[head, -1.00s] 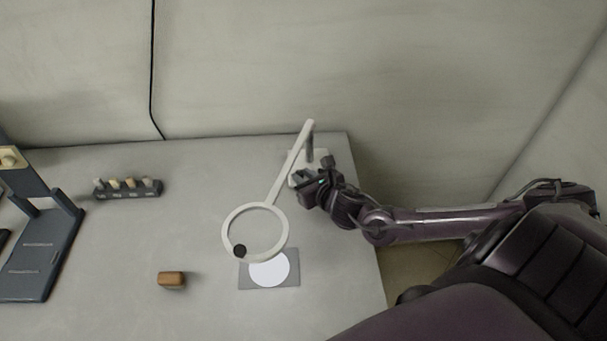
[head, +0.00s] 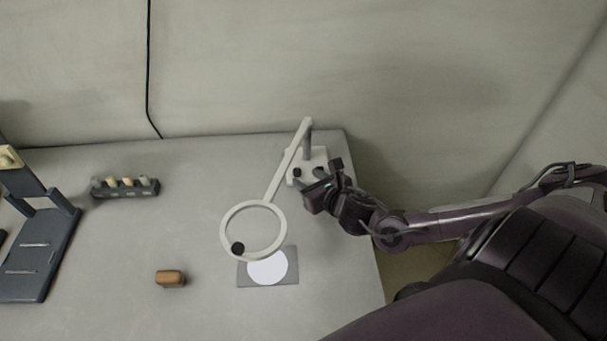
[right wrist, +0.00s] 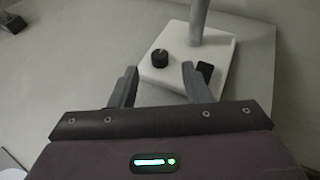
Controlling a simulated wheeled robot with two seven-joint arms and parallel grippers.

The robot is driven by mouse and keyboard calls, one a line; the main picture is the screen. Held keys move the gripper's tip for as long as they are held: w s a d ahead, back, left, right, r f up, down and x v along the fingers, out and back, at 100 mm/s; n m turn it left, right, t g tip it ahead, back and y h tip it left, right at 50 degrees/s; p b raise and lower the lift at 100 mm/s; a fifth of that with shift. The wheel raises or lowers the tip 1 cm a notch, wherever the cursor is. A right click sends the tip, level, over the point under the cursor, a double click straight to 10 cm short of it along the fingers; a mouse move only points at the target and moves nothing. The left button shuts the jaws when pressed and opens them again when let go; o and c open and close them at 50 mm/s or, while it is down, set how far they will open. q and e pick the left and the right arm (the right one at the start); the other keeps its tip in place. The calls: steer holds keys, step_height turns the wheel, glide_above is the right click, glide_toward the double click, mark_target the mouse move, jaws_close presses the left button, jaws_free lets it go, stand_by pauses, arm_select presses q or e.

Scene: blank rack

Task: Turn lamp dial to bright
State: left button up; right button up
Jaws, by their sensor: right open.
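The lamp has a white ring head (head: 229,225) on a slanted arm, rising from a post on a white base (head: 320,158). In the right wrist view, the base (right wrist: 182,78) carries a small black dial (right wrist: 160,58) with a raised pointer. A dark rectangular piece (right wrist: 205,70) lies beside the post. The dial also shows in the head view (head: 297,172). My right gripper (head: 312,190) is open and empty, just in front of the base. In the right wrist view its fingers (right wrist: 158,88) are apart, with the dial beyond them, not between them. My left gripper is not in view.
A grey mat with a white disc (head: 267,268) lies below the ring. A brown block (head: 170,279), a dark strip holding several pale pegs (head: 125,188) and a dark stand (head: 45,255) are to the left. The table's right edge is close to my arm.

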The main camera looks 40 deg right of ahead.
steer(key=v, duration=0.4)
steer(key=shift+r, duration=0.2)
stand_by(0.3)
